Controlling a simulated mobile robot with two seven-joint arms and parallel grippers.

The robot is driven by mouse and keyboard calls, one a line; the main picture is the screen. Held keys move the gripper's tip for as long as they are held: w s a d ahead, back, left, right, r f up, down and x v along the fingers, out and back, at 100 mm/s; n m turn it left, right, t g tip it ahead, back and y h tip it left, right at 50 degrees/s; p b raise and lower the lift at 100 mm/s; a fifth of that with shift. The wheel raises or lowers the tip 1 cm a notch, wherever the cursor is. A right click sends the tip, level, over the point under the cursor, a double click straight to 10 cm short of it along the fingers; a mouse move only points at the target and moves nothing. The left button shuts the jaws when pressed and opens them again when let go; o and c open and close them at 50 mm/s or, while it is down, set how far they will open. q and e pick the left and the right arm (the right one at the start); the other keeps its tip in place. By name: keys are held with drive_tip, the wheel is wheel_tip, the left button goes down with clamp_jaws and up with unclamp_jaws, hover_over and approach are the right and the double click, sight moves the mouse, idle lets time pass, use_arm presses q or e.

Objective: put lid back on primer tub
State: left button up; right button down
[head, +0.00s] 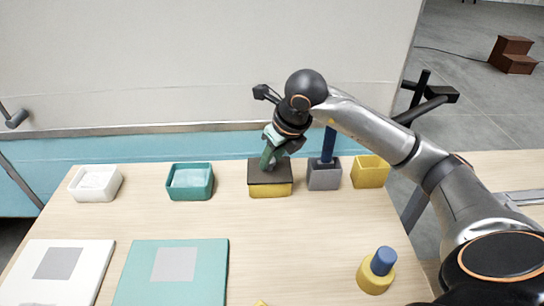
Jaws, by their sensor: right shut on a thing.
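A squarish yellow tub or block (270,191) stands at the back middle of the table, with a dark flat lid-like slab (256,181) on top. My right gripper (270,154) reaches down over this slab. The fingertips are partly hidden by the wrist. No tub is labelled, so I cannot tell which one is the primer tub. My left gripper is not in view.
In the same row stand a white tub (76,191), a teal tub (190,193), a grey tub (324,181) with a blue upright handle (328,146), and another yellow tub (370,178). White (93,262) and teal (215,270) panels and a blue-topped yellow cylinder (372,281) lie nearer.

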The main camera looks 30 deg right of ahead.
drive_tip(key=c, duration=0.6)
unclamp_jaws()
drive_tip(key=shift+o, duration=0.6)
drive_tip(key=o, duration=0.5)
drive_tip(key=shift+r, duration=0.15)
drive_tip(key=shift+r+p, duration=1.2)
drive_tip(key=shift+r, duration=0.3)
drive_tip(key=shift+r+p, duration=1.4)
drive_tip(key=shift+r, duration=0.5)
